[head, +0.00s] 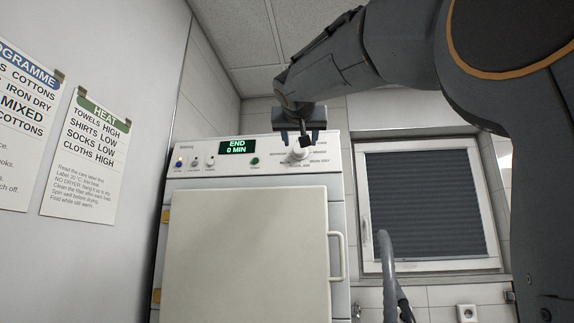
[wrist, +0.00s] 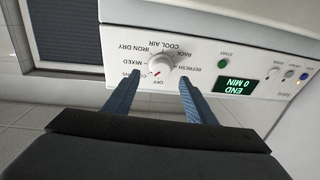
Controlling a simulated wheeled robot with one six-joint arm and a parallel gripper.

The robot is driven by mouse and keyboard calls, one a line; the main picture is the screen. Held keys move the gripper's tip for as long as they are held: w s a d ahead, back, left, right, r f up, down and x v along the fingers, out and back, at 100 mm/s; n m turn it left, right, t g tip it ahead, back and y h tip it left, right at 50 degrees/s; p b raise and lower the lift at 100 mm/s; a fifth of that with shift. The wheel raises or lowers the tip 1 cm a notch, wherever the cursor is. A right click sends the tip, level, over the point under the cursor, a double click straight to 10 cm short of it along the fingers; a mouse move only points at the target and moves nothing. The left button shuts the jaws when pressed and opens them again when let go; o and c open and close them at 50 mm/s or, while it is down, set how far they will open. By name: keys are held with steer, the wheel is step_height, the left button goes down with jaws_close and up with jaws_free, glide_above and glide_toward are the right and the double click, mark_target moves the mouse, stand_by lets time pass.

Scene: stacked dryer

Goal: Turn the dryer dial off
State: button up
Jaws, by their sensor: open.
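The dryer (head: 245,250) has a white control panel with a round white dial (head: 299,154) at its right part. Whether the mark points exactly at OFF is hard to tell. My gripper (wrist: 160,78) is open, its two blue-grey fingers on either side of the dial with gaps, not visibly touching it. In the head view my gripper (head: 304,140) is in front of the dial and hides part of it.
The green display (head: 237,147) reads END 0 MIN. A green start button (head: 255,161) and small buttons (head: 195,161) lie left of the dial. The closed dryer door has a handle (head: 338,257). Programme (head: 25,120) and heat (head: 85,158) notices hang left; a window (head: 425,205) is right.

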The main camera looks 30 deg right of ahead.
mark_target(300, 149)
steer(key=shift+p+x, duration=1.35)
steer(key=shift+x, duration=2.35)
steer(key=shift+a+r, duration=0.1)
steer(key=c, duration=1)
